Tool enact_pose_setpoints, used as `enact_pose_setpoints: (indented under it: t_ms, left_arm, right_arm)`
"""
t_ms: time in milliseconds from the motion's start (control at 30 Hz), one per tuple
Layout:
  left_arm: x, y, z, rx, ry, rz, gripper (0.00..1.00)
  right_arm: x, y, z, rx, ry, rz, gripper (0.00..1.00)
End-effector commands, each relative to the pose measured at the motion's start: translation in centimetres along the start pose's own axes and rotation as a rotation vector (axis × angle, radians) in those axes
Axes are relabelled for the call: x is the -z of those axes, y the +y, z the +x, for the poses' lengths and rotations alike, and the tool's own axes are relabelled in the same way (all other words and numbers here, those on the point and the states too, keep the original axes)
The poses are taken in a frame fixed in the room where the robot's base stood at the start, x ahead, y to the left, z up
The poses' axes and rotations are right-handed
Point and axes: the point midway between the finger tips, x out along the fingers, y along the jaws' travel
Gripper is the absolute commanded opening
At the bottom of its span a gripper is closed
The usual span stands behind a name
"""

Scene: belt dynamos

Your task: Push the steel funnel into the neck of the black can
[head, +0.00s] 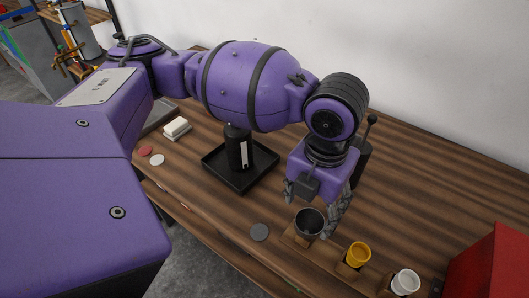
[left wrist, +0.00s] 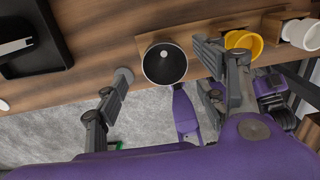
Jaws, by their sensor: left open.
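The steel funnel (head: 309,221), dark inside with a bright rim, sits mouth up in a wooden rack. In the left wrist view the funnel (left wrist: 165,64) lies between my open fingers, with no clear contact. My left gripper (head: 312,217) points down at it, one finger on each side; its fingers also show in the left wrist view (left wrist: 163,68). The black can (head: 238,150) with a white label stands upright on a black tray (head: 216,177) left of the gripper. My arm passes over the can, and its neck is hard to make out.
A red box (head: 492,265) is at the right. A dark lever-topped cylinder (head: 363,158) stands behind the gripper.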

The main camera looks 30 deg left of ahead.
Motion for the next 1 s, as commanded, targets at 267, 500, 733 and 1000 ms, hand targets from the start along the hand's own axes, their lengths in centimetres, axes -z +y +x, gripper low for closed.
enact_pose_setpoints:
  t_ms: [267,500,733,1000]
  left_arm:
    - [0.3,0.1,4.6,0.000,0.011,-0.003,0.65]
    - [0.2,0.1,5.6,0.000,0.005,-0.003,0.65]
    - [0.1,0.1,5.5,0.000,0.004,-0.003,0.62]
    - [0.1,0.1,5.5,-0.001,0.002,-0.003,0.27]
  right_arm:
    - [-0.2,0.7,0.2,-0.010,0.000,-0.008,0.40]
    - [-0.9,1.2,0.0,-0.014,-0.011,-0.019,0.40]
    - [-1.1,1.3,0.0,-0.014,-0.014,-0.020,0.40]
    - [-1.0,1.1,0.0,-0.014,-0.013,-0.013,0.40]
